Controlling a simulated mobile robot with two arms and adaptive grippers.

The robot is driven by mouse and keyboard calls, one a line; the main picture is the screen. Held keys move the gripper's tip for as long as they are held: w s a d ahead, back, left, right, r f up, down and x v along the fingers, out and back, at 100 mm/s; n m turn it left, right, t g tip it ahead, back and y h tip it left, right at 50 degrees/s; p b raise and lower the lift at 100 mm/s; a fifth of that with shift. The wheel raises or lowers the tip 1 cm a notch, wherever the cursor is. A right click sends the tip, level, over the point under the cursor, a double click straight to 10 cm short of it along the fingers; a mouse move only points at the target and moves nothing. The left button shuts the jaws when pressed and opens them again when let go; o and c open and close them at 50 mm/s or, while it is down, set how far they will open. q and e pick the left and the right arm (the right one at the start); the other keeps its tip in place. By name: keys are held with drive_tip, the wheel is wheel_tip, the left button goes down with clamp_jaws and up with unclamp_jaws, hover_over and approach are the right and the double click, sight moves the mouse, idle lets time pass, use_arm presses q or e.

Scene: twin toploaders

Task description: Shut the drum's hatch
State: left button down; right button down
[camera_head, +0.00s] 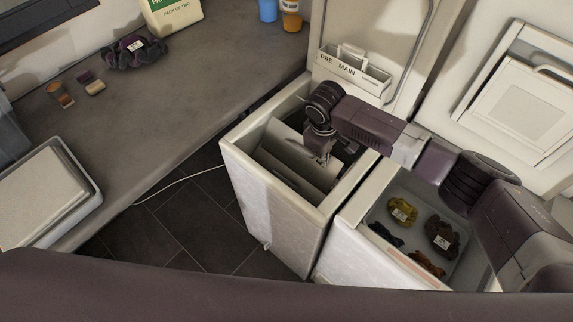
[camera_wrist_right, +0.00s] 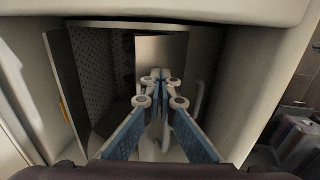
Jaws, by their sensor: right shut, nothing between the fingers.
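The open left toploader (camera_head: 275,215) has its lid raised behind it. Inside its opening are grey panels of the drum's hatch (camera_head: 296,158), standing tilted, so the hatch is open. In the right wrist view one hatch flap (camera_wrist_right: 66,88) stands at the left beside the perforated drum wall (camera_wrist_right: 100,62). A paler flat panel (camera_wrist_right: 162,52) is behind the fingertips. My right gripper (camera_head: 325,157) reaches down into the opening, close to the panels. Its fingers (camera_wrist_right: 160,76) are shut and empty; whether they touch a panel I cannot tell. My left gripper is not in view.
The detergent tray (camera_head: 352,73) marked PRE and MAIN is on the raised lid. The right toploader (camera_head: 365,255) stands alongside, open, holding several scrunchies. A counter (camera_head: 190,105) with a lidded bin (camera_head: 45,195) lies at the left. A cable crosses the floor.

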drive_tip(key=shift+w+d+f+b, duration=0.7)
drive_tip(key=shift+w+d+f, duration=0.1)
drive_tip(key=shift+w, duration=0.15)
drive_tip(key=shift+w+d+f, duration=0.1)
drive_tip(key=shift+w+d, duration=0.1)
drive_tip(key=shift+w, duration=0.15)
drive_tip(key=shift+w+d+f+b, duration=0.2)
drive_tip(key=shift+w+f+b, duration=0.05)
drive_tip(key=shift+f+b, duration=0.25)
drive_tip(key=shift+w+d+f+b, duration=0.15)
drive_tip(key=shift+w+f+b, duration=0.1)
drive_tip(key=shift+f+b, duration=0.25)
drive_tip(key=shift+w+d+f+b, duration=0.3)
drive_tip(key=shift+w+f+b, duration=0.1)
drive_tip(key=shift+f, duration=0.05)
